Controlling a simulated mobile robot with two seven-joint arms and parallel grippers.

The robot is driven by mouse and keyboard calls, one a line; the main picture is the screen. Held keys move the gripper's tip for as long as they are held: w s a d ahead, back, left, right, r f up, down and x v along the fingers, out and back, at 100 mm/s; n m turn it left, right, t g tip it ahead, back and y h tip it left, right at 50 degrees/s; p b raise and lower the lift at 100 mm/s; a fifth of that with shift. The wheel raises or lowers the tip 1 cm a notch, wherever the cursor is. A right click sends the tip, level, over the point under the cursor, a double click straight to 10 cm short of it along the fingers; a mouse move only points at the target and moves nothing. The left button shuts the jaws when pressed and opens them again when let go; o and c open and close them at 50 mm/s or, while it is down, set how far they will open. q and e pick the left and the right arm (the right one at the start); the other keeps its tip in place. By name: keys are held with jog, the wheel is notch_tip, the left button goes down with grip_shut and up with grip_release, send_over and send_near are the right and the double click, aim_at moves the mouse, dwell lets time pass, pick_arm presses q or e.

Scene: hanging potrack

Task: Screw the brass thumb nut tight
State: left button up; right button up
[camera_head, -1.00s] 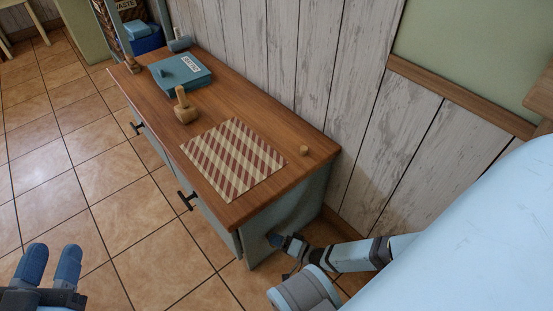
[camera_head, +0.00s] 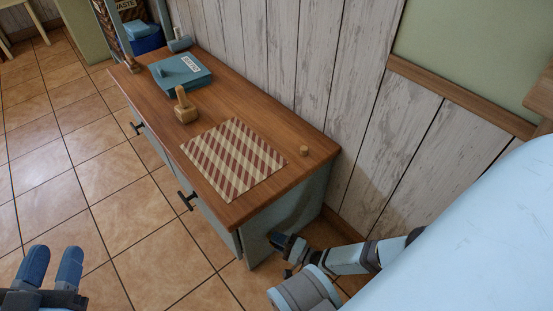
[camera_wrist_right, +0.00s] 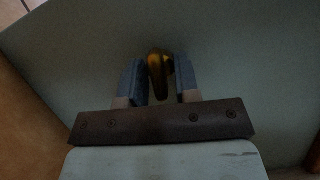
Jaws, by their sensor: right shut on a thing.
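In the right wrist view, the brass thumb nut (camera_wrist_right: 158,65) shows yellow and dark between the two blue-grey fingers, against the desk's plain grey-green side panel. My right gripper (camera_wrist_right: 160,82) is shut on it. In the head view, this gripper (camera_head: 280,243) is low at the desk's near end panel, and the nut is too hidden to make out. How far the nut is turned and whether it touches the panel cannot be told. My left gripper (camera_head: 54,258) is open and empty over the tiled floor at the lower left, away from the desk.
Dark drawer handles (camera_head: 187,200) stick out in front. A plank wall stands behind.

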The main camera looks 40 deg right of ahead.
jog(key=shift+m+t, duration=0.3)
jog(key=shift+m, duration=0.4)
pick_arm(q)
jog(key=shift+r, duration=0.1)
pick_arm(e)
jog(key=m+t, duration=0.1)
jog(key=m, duration=0.2)
jog(key=shift+f+m, duration=0.1)
jog(key=shift+m, duration=0.3)
jog(key=o, duration=0.6)
jog(key=shift+c, duration=0.2)
jog(key=shift+s+d+f, duration=0.1)
jog(key=shift+s, duration=0.2)
pick_arm(q)
jog(key=shift+w+r, duration=0.1)
jog(key=shift+r, duration=0.2)
pick_arm(e)
jog(key=v, duration=1.3)
pick_arm(q)
jog(key=shift+a, duration=0.15)
pick_arm(e)
jog(key=shift+s+f, duration=0.15)
jog(key=shift+f, duration=0.05)
